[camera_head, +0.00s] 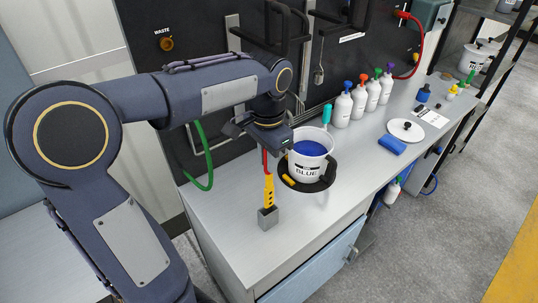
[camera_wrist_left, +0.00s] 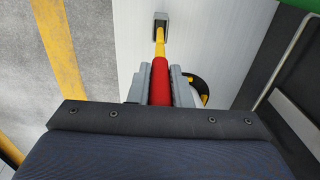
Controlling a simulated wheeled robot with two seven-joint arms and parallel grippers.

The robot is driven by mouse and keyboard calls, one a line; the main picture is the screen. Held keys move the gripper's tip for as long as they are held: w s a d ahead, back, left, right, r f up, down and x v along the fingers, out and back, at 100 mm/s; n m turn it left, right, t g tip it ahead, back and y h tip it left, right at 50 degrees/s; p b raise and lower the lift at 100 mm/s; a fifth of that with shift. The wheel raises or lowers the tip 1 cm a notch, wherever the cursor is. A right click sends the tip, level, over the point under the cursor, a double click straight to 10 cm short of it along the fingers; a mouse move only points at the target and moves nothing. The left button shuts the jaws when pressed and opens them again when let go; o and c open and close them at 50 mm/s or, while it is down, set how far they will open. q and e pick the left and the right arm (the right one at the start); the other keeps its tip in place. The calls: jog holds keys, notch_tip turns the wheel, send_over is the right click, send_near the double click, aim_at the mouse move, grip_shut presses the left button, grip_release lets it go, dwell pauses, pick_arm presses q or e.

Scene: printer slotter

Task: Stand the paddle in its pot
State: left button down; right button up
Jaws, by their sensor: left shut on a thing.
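The paddle has a red handle (camera_wrist_left: 159,80) and a yellow lower part (camera_head: 269,188) with dark marks. My right gripper is not in view.
Several white bottles (camera_head: 342,109), a blue sponge (camera_head: 392,145) and a white lid (camera_head: 406,128) are farther right. The front-left counter (camera_head: 228,215) is clear.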

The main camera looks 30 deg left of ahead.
aim_at(268, 179)
pick_arm(q)
jog(key=shift+f+b, duration=2.25)
jog(key=shift+f, duration=1.3)
jog(key=c, duration=1.3)
grip_release()
jog(key=shift+o, duration=0.2)
notch_tip(268, 179, up, 8)
jog(key=shift+f, duration=0.1)
